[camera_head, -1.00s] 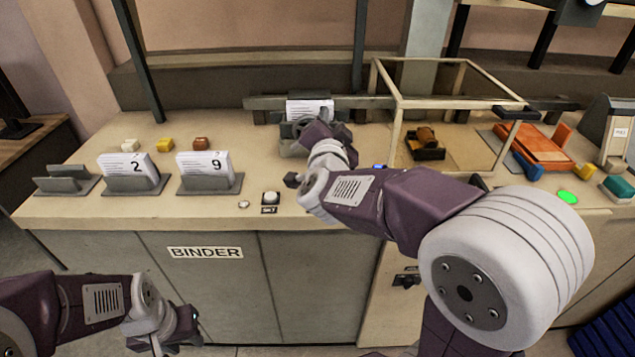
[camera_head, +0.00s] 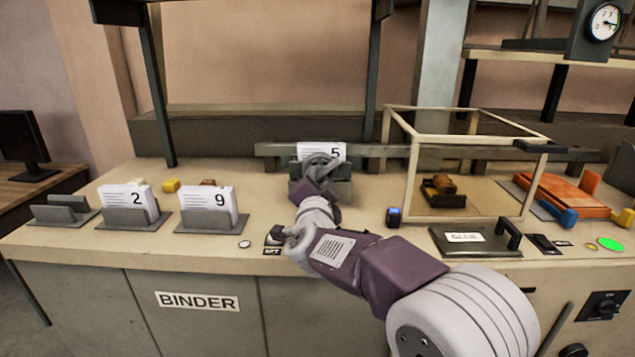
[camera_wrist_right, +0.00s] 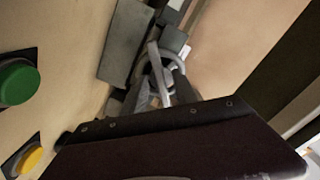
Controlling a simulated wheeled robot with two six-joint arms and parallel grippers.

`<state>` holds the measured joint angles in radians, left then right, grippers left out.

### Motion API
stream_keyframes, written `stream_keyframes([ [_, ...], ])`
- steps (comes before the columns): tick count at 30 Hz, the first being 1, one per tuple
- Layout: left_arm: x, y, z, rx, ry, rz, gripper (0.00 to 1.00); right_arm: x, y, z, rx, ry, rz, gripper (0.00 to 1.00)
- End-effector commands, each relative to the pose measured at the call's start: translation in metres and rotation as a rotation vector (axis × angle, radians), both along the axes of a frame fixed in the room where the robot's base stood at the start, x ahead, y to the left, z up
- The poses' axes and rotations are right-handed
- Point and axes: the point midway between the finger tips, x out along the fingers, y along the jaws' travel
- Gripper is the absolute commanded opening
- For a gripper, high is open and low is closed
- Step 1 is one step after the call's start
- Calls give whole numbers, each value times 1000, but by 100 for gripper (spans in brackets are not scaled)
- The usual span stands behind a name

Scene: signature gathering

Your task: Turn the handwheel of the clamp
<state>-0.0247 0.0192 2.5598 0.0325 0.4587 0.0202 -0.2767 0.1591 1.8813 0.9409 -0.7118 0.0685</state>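The grey clamp (camera_head: 343,188) stands at the back of the binder counter, with a white sheaf of papers (camera_head: 330,150) marked 5 upright in it. Its grey handwheel (camera_head: 318,161) faces me. My right gripper (camera_head: 321,176) is at the handwheel, and its fingers overlap the wheel in the head view. In the right wrist view the looped grey handwheel (camera_wrist_right: 176,66) shows just beyond the fingertips (camera_wrist_right: 160,78). I cannot tell whether the fingers grip the wheel or only touch it. My left gripper is not in view.
Paper stacks marked 2 (camera_head: 128,199) and 9 (camera_head: 209,203) stand in holders to the left. A dark glue pad (camera_head: 470,240) lies at the front right.

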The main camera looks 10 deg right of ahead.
Motion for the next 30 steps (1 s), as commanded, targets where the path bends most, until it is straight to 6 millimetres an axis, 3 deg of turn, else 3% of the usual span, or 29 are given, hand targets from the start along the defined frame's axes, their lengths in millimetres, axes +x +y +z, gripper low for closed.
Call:
stream_keyframes([
  [10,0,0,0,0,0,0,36,9,-3,0,0,0,0,35],
  [14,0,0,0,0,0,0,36,9,-3,0,0,0,0,1],
  [30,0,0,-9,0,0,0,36,9,-2,-1,107,-31,0,0],
])
